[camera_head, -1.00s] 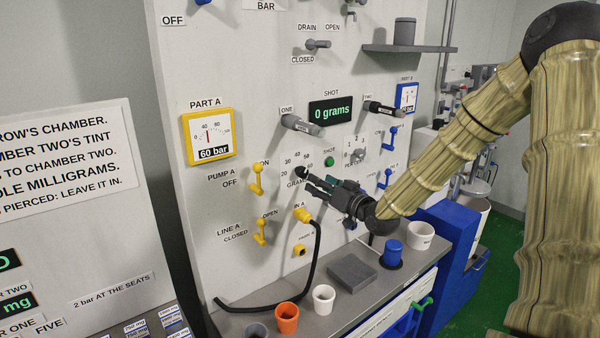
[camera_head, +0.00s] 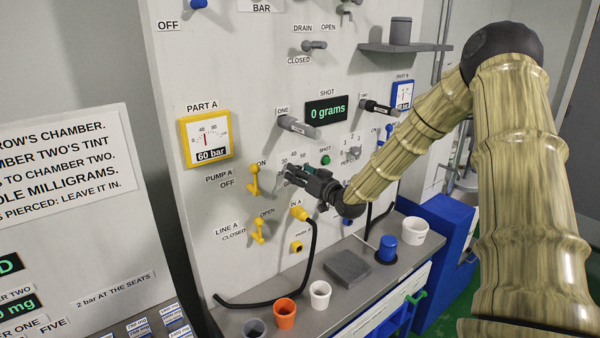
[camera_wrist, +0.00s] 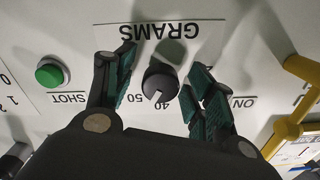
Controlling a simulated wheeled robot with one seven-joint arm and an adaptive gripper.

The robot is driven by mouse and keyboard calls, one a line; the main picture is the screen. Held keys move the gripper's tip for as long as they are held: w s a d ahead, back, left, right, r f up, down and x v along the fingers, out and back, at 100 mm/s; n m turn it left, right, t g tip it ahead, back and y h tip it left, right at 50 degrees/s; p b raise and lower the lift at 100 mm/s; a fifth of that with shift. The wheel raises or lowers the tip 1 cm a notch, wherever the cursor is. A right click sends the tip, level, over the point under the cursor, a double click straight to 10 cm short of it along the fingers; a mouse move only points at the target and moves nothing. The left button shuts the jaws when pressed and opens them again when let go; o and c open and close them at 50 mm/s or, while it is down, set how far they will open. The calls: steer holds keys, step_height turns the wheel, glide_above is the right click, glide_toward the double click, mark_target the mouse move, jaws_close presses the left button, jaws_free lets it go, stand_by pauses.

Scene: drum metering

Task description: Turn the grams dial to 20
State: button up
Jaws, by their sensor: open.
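The grams dial (camera_wrist: 160,82) is a small round black knob with a pale pointer mark, on the white panel under the GRAMS label. In the wrist view, which shows the lettering upside down, its mark points toward the printed 40, close to the 50 side. My gripper (camera_wrist: 160,72) is open, with one teal-padded finger on each side of the dial; I cannot tell whether either pad touches it. In the head view my gripper (camera_head: 292,176) is at the panel and covers the dial. The 20 is not legible in the wrist view.
The green SHOT button (camera_wrist: 52,72) is beside one finger, and the yellow pump A lever (camera_wrist: 297,100) is on the other side. The shot display (camera_head: 327,110) reads 0 grams. Below are a yellow plug with black hose (camera_head: 300,213) and a shelf with cups.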

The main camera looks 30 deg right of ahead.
steer(key=c, duration=1.1)
